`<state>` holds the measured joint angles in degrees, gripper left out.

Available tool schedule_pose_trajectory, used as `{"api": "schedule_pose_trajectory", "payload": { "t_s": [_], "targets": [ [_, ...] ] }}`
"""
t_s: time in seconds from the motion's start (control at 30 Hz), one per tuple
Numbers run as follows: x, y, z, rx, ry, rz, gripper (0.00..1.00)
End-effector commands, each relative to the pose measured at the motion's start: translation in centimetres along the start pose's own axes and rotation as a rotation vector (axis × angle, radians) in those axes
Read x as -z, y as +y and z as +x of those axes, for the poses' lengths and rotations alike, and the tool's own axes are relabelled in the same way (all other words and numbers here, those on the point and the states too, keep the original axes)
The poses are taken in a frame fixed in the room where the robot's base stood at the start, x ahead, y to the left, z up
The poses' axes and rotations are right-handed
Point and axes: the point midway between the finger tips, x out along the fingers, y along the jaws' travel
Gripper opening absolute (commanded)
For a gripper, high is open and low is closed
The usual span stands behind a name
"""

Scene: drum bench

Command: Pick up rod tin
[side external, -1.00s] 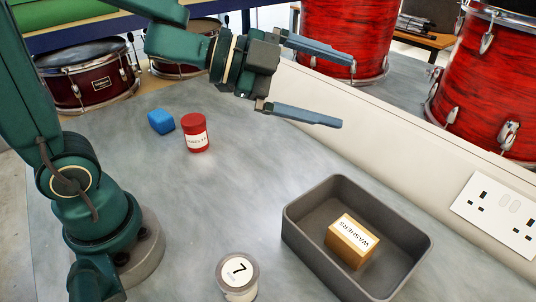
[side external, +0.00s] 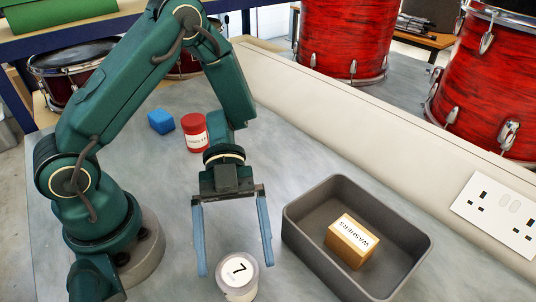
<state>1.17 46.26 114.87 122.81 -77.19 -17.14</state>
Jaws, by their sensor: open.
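A red tin (side external: 195,131) with a white label stands upright on the grey bench, behind my arm; its lettering is too small to read surely. A round pale tin (side external: 238,276) with a 7 on its lid stands at the front. No tin is clearly marked as the rod tin. My gripper (side external: 235,267) is open and points down, with its blue fingers either side of the 7 tin in the picture. I cannot tell how far above the bench the fingertips are. The jaws hold nothing.
A blue block (side external: 161,122) lies left of the red tin. A dark grey tray (side external: 298,232) at the right holds a wooden block labelled WASHERS (side external: 351,241). A pale trunking ledge (side external: 400,135) with a socket runs along the bench's back right.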

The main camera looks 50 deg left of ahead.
Motion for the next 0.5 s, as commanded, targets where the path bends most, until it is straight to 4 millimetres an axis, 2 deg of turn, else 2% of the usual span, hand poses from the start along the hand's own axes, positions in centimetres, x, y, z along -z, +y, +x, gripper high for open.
{"api": "schedule_pose_trajectory", "payload": {
  "t_s": [0.2,0.5],
  "targets": [
    [0.0,0.1,2.5,-0.003,0.0,0.0,1.0],
    [0.0,0.0,3.1,0.002,-0.003,-0.001,1.0]
  ]
}}
